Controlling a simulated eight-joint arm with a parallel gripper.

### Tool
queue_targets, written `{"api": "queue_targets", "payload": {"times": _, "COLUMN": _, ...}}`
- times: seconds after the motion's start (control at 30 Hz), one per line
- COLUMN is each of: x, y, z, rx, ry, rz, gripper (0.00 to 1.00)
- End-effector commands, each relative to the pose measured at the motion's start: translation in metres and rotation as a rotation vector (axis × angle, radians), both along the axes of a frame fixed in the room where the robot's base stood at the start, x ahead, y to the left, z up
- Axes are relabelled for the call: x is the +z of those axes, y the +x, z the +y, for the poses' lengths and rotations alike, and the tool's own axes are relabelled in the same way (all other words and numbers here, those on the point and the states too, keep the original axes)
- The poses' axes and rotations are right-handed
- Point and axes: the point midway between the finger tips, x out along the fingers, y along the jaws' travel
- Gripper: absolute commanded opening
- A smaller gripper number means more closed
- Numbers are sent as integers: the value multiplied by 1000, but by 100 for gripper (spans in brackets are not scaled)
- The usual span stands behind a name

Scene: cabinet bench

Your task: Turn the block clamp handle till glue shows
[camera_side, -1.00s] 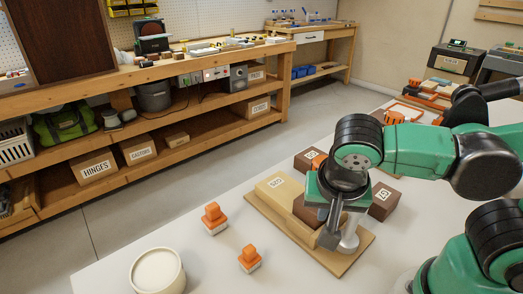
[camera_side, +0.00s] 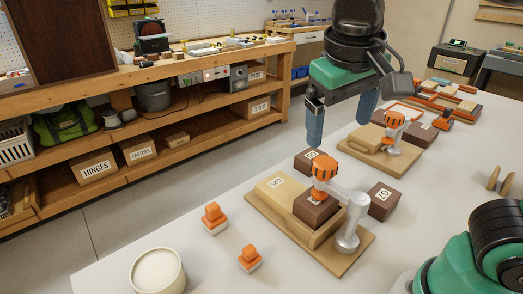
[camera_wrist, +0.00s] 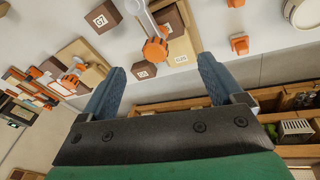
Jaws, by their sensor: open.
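The block clamp has an orange knob handle (camera_side: 324,168) on a grey metal arm, with a silver post (camera_side: 348,236) beside it. The handle sits over a brown block (camera_side: 316,208) next to a long tan block (camera_side: 281,190) on a wooden board (camera_side: 338,262). My gripper (camera_side: 340,132) is open and empty, above and behind the clamp, clear of it. In the wrist view the orange handle (camera_wrist: 155,51) lies beyond the gap between my blue fingers (camera_wrist: 161,64). I cannot make out any glue at the block joint.
A similar clamp (camera_side: 392,122) stands farther back on the white table. Loose brown blocks (camera_side: 383,201) lie around the near board. Two small orange-topped pieces (camera_side: 214,219) and a round white tub (camera_side: 157,271) are at the front left. The table between them is bare.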

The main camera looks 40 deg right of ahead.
Motion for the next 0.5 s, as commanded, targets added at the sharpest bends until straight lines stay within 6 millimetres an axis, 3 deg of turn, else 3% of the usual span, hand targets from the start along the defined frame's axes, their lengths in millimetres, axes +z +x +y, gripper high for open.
{"api": "queue_targets", "payload": {"times": 0.23, "x": 0, "y": 19, "z": -19, "rx": 612, "ry": 28, "rz": 204, "gripper": 87}}
{"api": "queue_targets", "payload": {"times": 0.5, "x": 0, "y": 39, "z": -45, "rx": 1308, "ry": 80, "rz": 291, "gripper": 87}}
